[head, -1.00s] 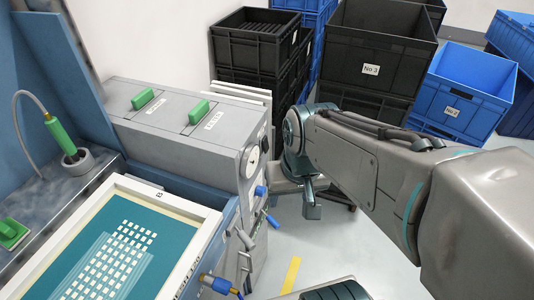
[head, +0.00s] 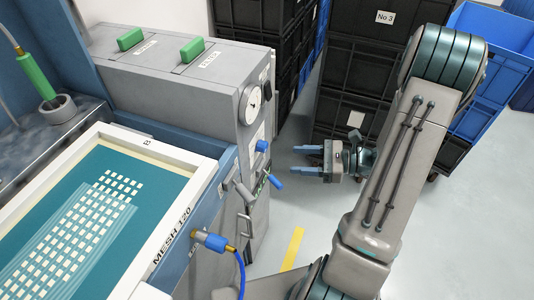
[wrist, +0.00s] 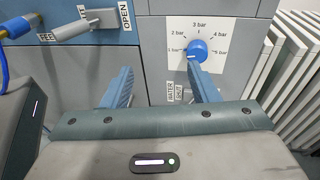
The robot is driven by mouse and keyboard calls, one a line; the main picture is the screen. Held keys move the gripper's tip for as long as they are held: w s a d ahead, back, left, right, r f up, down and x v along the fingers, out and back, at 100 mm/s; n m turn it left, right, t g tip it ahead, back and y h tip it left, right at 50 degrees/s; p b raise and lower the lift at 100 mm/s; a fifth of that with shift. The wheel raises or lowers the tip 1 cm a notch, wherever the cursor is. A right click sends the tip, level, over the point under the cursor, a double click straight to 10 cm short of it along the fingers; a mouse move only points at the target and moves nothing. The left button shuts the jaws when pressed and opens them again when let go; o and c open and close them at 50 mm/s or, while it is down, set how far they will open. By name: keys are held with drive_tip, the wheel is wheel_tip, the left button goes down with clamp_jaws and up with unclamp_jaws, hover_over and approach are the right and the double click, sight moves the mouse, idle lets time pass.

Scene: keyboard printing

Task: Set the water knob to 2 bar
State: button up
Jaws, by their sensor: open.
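The blue water knob (head: 262,146) sticks out of the right-hand side of the grey machine. In the wrist view the knob (wrist: 197,49) sits on a white dial plate (wrist: 211,26) marked 1 to 5 bar. A small pale mark on it seems to face the 1 bar side, but it is too small to be sure. My gripper (head: 294,158) is open and empty, right of the knob and apart from it, fingers pointing at the machine. In the wrist view my gripper (wrist: 160,68) has its right fingertip just below the knob and its left one well to the left.
A lever with a blue handle (head: 275,181) sits below the knob. A grey lever (wrist: 70,30) beside an OPEN label is at upper left in the wrist view. A blue hose fitting (head: 212,241) juts from the front. Black crates (head: 350,75) stand behind my arm.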

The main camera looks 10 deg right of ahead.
sight(267, 147)
drive_tip(key=w+d+f+m+t, duration=0.2)
drive_tip(key=d+f+m+t, duration=0.2)
drive_tip(key=shift+h, duration=0.3)
drive_tip(key=x, duration=0.6)
drive_tip(key=b+x, duration=0.1)
drive_tip(key=x, duration=0.6)
drive_tip(key=shift+a+r, duration=0.2)
drive_tip(key=shift+a, duration=0.05)
drive_tip(key=c, duration=1)
